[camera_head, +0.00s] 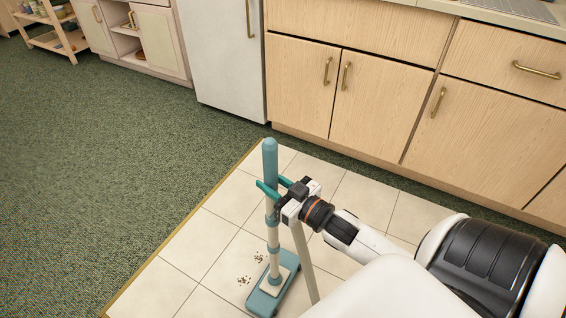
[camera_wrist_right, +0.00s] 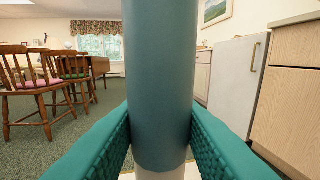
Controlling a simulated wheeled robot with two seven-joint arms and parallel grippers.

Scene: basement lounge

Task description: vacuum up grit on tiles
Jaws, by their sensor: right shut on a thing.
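The teal and white stick vacuum (camera_head: 270,167) stands upright on the pale tiles (camera_head: 196,243) in the head view. Its teal floor head (camera_head: 266,303) rests on the tiles. Small brown patches of grit (camera_head: 244,280) lie on the tiles just left of the floor head, with another patch (camera_head: 258,257) a little farther back. My right gripper (camera_head: 273,187) is shut on the vacuum's shaft. In the right wrist view the teal shaft (camera_wrist_right: 158,80) stands between both green fingers. My left gripper is not in view.
Wooden cabinets (camera_head: 385,100) and a white fridge (camera_head: 220,55) line the back. Green carpet (camera_head: 90,180) lies open to the left of the tiles, past a thin yellow edge strip. Wooden chairs (camera_wrist_right: 25,90) and a table show in the right wrist view.

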